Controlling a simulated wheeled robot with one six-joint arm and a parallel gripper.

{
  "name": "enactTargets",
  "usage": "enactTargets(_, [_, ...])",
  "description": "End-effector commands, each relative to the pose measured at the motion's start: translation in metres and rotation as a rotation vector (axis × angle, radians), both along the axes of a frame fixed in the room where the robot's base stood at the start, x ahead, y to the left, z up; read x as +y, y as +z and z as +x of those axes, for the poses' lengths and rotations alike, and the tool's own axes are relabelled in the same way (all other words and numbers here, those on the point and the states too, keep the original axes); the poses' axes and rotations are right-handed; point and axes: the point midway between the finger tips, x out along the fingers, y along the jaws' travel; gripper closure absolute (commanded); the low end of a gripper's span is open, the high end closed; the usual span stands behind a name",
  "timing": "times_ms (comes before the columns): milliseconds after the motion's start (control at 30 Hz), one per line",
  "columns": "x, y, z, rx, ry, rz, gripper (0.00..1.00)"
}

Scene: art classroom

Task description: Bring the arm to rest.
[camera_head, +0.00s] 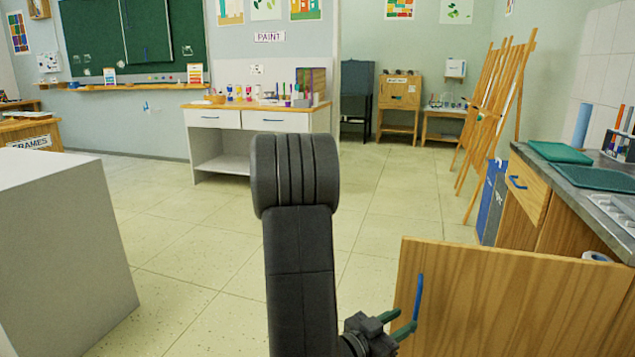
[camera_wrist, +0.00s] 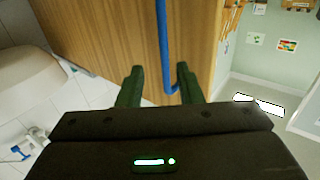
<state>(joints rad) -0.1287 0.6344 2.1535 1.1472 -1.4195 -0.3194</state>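My arm rises in the middle of the head view, and my gripper (camera_head: 397,322) is low, right of centre. Its two green fingers are spread apart in the wrist view (camera_wrist: 160,86), with nothing held between them. A wooden door panel (camera_head: 500,310) stands swung out from the counter at the right; it fills much of the wrist view (camera_wrist: 105,35). Its blue bar handle (camera_head: 418,295) is close to the fingertips. In the wrist view the handle (camera_wrist: 163,45) ends between the two fingers; whether it touches either cannot be told.
The counter (camera_head: 584,183) with green trays is at right, above a drawer with a blue handle. A white block-like unit (camera_head: 60,250) stands at left. Easels (camera_head: 495,110) lean at back right. A white paint table (camera_head: 255,120) is ahead. Open tiled floor (camera_head: 200,240) lies between.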

Motion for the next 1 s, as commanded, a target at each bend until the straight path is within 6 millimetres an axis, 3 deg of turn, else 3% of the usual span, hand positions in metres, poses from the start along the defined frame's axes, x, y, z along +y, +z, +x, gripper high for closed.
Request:
enactTargets(300, [-0.036,-0.001,0.024,-0.002,0.0,0.0,0.67])
enactTargets(500, [-0.049,0.0,0.033,-0.001,0.003,0.0,0.67])
enactTargets(1000, [-0.051,0.0,0.036,0.001,0.007,0.001,0.67])
